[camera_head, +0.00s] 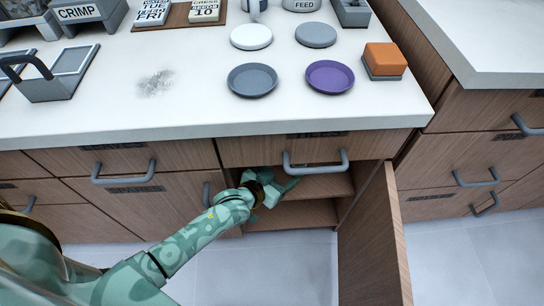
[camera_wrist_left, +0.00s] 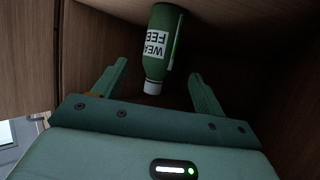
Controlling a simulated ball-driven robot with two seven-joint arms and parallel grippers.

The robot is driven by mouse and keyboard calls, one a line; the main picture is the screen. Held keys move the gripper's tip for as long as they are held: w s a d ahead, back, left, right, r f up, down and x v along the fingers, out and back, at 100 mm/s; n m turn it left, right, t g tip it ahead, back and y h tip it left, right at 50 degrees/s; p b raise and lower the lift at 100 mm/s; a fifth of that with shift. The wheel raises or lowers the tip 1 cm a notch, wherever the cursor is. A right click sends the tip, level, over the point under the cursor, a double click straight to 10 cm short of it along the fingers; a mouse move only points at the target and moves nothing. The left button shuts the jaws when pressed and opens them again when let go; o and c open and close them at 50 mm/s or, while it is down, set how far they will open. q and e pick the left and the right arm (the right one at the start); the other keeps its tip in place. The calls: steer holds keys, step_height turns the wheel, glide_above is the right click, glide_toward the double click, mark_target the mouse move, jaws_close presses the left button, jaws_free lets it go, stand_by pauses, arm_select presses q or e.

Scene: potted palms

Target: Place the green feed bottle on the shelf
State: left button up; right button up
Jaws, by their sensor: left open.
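The green feed bottle (camera_wrist_left: 163,42) shows in the left wrist view inside a dark wooden compartment. It has a white label with upside-down lettering and a white cap toward the picture's bottom. My left gripper (camera_wrist_left: 158,70) is open, with one finger on each side of the bottle in the picture. Clear gaps show beside both fingers; I cannot tell how deep the bottle sits between them. In the head view, my left gripper (camera_head: 286,186) reaches into the open cupboard below the counter, by its shelf (camera_head: 325,187). The bottle is not discernible there. My right gripper is not in view.
The open cupboard door (camera_head: 372,245) stands to the right of my arm. A drawer handle (camera_head: 315,168) juts out just above the gripper. The counter (camera_head: 200,115) holds plates, including a purple plate (camera_head: 330,76), and an orange-topped block (camera_head: 384,58).

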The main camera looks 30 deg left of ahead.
arm_select(q)
steer(key=s+m+g+p, duration=0.1)
steer(key=s+m+g, duration=0.1)
steer(key=s, duration=0.9)
steer(key=s+a+f+m+g+y, duration=0.1)
steer(key=s+f+g, duration=0.3)
steer(key=s, duration=0.9)
steer(key=s+a+f+m+g+y, duration=0.1)
steer(key=s+a+f+g, duration=0.3)
steer(key=s, duration=0.9)
steer(key=s+a+f+g+y, duration=0.2)
steer(key=s+f, duration=0.6)
steer(key=s, duration=0.5)
steer(key=shift+a+m+g, duration=0.4)
steer(key=shift+a+g, duration=0.15)
steer(key=shift+g, duration=0.45)
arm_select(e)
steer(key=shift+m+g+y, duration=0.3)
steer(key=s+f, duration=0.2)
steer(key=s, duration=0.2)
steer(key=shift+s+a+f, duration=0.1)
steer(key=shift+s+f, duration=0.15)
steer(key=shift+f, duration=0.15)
